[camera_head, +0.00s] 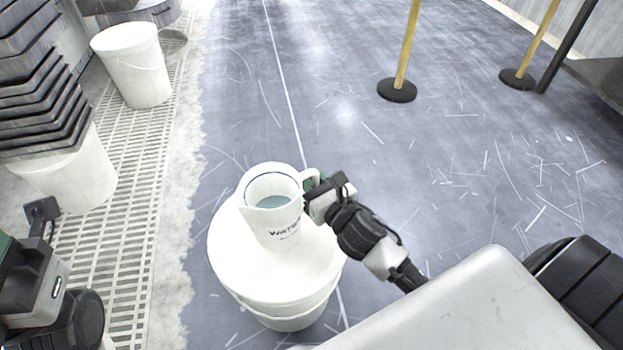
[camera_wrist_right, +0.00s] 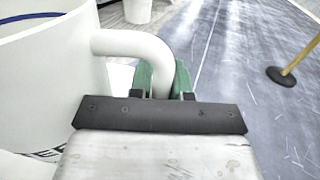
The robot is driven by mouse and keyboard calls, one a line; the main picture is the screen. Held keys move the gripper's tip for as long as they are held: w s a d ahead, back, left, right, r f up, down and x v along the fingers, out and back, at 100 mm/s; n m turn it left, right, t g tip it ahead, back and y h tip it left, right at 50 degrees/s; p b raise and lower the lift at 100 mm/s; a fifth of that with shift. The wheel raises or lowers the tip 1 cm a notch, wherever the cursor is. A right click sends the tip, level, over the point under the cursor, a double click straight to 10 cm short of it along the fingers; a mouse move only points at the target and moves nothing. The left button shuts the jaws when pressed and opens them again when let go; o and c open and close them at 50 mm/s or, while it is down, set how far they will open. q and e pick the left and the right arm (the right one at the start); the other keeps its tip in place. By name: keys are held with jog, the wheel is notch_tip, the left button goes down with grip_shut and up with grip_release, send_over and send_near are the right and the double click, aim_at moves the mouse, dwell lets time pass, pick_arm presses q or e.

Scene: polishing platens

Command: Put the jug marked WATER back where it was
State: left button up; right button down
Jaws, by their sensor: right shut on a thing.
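The white jug marked WATER (camera_head: 275,215) is upright over the lid of a white bucket (camera_head: 240,265) in the head view. It holds bluish liquid. I cannot tell whether its base touches the lid. My right gripper (camera_head: 313,190) is shut on the jug's handle, at the jug's right side. In the right wrist view the handle (camera_wrist_right: 135,45) passes between the green fingers (camera_wrist_right: 162,82), and the jug's wall (camera_wrist_right: 50,75) fills the left. My left arm shows at the lower left of the head view, but its fingertips are not visible.
A white bucket (camera_head: 135,65) stands at the upper left on a grated floor strip (camera_head: 120,220). Dark stacked trays (camera_head: 40,90) rest over another white bucket (camera_head: 70,175). Posts on round black bases (camera_head: 397,90) stand at the upper right. The scratched blue-grey floor between is clear.

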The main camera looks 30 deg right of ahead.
jog(key=c, duration=1.5)
grip_release()
jog(key=shift+f, duration=0.15)
jog(key=o, duration=0.4)
